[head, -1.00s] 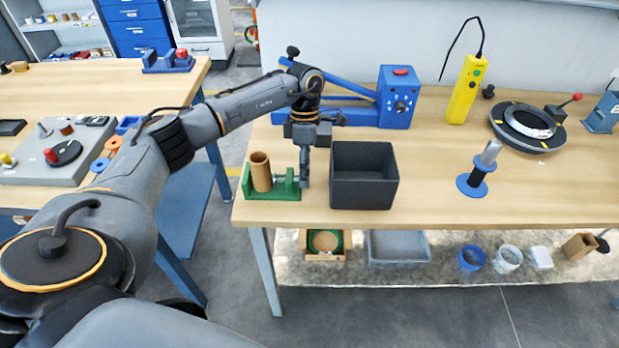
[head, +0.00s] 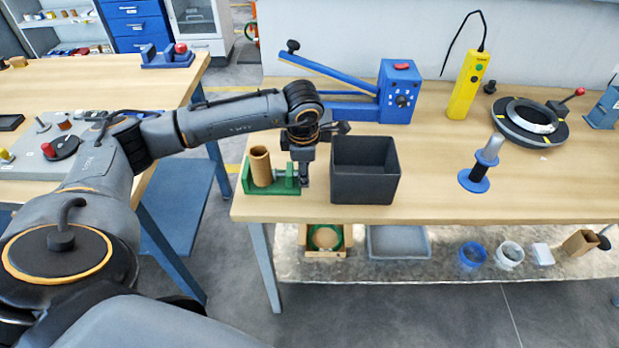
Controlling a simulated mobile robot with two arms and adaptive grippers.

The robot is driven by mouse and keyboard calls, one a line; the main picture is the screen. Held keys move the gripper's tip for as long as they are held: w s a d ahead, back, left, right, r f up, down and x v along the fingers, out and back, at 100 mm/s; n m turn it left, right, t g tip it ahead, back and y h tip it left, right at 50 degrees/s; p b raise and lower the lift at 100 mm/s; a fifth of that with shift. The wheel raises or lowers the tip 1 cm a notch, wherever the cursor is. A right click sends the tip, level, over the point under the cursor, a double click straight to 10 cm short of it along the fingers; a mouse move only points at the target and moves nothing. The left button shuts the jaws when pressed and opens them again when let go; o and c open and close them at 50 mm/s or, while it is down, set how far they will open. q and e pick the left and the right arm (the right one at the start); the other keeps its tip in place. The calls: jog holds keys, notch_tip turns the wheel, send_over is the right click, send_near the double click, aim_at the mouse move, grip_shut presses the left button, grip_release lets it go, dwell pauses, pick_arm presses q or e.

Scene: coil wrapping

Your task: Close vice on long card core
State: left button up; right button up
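The green vice (head: 271,187) stands at the near left corner of the right-hand table. A brown card core (head: 261,166) stands upright between its jaws; I cannot tell whether both jaws touch it. My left gripper (head: 304,181) points down at the vice's right end, between the vice and the black bin. It covers that end of the vice. Its fingers are small and dark, so I cannot tell whether they are shut on anything. My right gripper is not in view.
The open black bin (head: 364,186) stands close to the right of my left gripper. A blue lever press (head: 398,95) is behind. A blue-flanged spool (head: 478,170), yellow handheld device (head: 467,88) and black ring (head: 528,121) are further right. The table's front edge is close to the vice.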

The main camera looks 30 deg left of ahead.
pick_arm(q)
jog(key=shift+s+f+t+b, duration=0.1)
jog(key=shift+f+t+b, duration=0.1)
jog(key=shift+t+b, duration=0.1)
jog(key=shift+r+y, duration=0.2)
jog(key=shift+y, duration=0.1)
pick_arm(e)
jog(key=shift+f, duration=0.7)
pick_arm(q)
jog(key=t+b, duration=0.1)
jog(key=b, duration=0.1)
jog(key=t+y+b, duration=0.1)
jog(key=b, duration=0.1)
jog(key=f+b, duration=0.1)
jog(key=b, duration=0.1)
jog(key=shift+s+d+t+b, duration=0.2)
jog(key=shift+s+t+b, duration=0.1)
jog(key=shift+t, duration=0.1)
jog(key=shift+y+b, duration=0.3)
jog(key=shift+y, duration=0.1)
jog(key=shift+r+t, duration=0.3)
jog(key=shift+r, duration=0.05)
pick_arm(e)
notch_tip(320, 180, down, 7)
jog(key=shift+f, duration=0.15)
pick_arm(q)
jog(key=shift+f+b, duration=0.2)
jog(key=shift+b, duration=0.3)
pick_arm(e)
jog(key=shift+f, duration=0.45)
